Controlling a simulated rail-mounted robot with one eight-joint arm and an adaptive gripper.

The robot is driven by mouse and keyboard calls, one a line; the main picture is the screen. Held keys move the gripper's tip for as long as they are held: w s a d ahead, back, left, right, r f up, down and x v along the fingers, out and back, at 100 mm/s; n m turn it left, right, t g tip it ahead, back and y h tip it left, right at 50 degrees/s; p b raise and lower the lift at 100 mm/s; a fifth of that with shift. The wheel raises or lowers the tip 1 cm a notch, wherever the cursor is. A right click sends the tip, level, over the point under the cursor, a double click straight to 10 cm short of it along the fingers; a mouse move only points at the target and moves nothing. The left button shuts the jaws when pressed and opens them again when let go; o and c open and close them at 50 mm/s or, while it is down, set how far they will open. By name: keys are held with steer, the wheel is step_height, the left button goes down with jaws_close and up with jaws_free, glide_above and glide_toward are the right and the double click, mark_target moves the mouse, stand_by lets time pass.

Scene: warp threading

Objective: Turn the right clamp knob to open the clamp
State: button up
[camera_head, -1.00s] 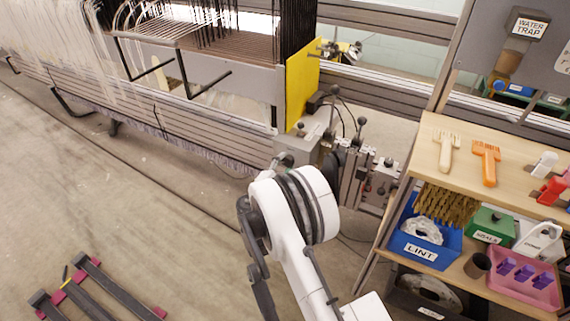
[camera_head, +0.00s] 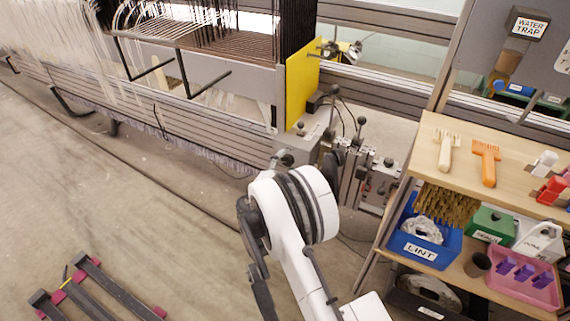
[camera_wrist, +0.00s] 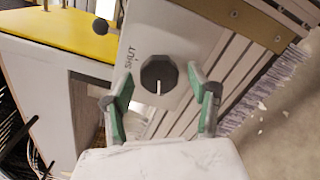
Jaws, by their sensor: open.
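The clamp knob (camera_wrist: 159,75) is dark and many-sided with a white pointer line, seen in the wrist view on a pale grey plate (camera_wrist: 185,40). The word "SHUT" is printed to its upper left, and the pointer line runs toward the bottom of the picture. My gripper (camera_wrist: 162,108) is open, with a green-padded finger on each side below the knob. The fingers appear apart from the knob, which lies between and just above them in the picture. In the head view my arm hides the gripper and knob.
A yellow panel (camera_head: 300,82) stands beside the loom end; it also shows in the wrist view (camera_wrist: 60,35). A wooden shelf unit (camera_head: 450,182) with brushes, a blue lint bin (camera_head: 425,248) and a pink tray (camera_head: 535,293) stands at right. Open floor (camera_head: 130,200) lies at left.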

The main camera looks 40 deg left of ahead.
steer(key=s+d, duration=0.2)
steer(key=s, duration=0.9)
steer(key=shift+s, duration=0.4)
